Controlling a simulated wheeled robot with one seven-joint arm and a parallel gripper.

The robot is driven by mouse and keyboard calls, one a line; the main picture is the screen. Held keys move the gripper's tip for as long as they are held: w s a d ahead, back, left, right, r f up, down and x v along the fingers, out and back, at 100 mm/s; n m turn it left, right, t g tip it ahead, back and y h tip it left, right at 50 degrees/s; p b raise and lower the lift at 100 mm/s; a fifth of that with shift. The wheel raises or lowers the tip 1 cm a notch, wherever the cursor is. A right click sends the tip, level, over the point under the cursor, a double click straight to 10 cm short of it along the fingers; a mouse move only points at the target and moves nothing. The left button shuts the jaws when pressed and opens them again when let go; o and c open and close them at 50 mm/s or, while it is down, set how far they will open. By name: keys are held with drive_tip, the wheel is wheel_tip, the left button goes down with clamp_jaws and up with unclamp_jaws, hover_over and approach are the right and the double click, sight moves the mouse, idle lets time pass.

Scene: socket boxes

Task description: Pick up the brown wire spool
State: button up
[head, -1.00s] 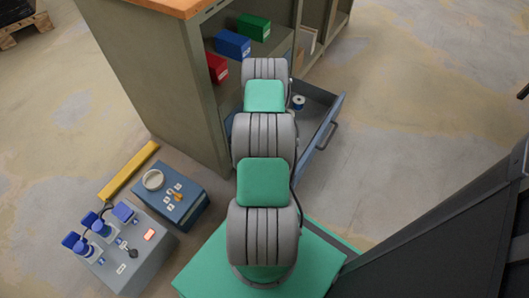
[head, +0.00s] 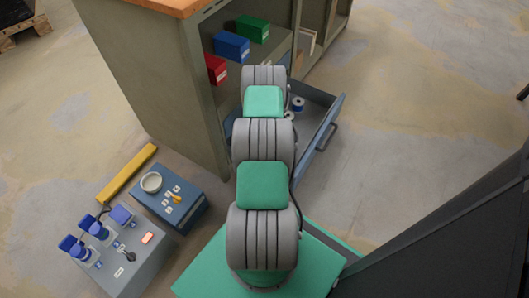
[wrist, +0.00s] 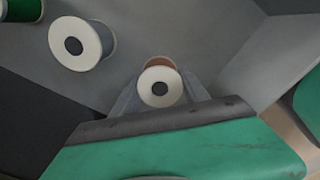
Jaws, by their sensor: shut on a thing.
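The brown wire spool (wrist: 160,74) has a white round end with a dark hole, and a bit of brown winding shows behind it in the wrist view. My gripper (wrist: 160,94) is shut on it, one grey finger on each side. The spool is in or just over the grey drawer (wrist: 225,60); I cannot tell if it touches the floor of it. In the head view my arm hides the gripper and this spool.
A blue-grey wire spool (wrist: 84,45) and a green one (wrist: 20,9) lie to the left in the drawer. The pulled-out drawer (head: 324,138) has raised walls. Cabinet shelves hold blue (head: 232,46), green (head: 252,29) and red (head: 216,69) boxes. Socket boxes (head: 128,260) stand lower left.

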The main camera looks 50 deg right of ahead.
drive_tip(key=c, duration=0.4)
drive_tip(key=shift+c, duration=0.5)
drive_tip(key=shift+r, duration=0.1)
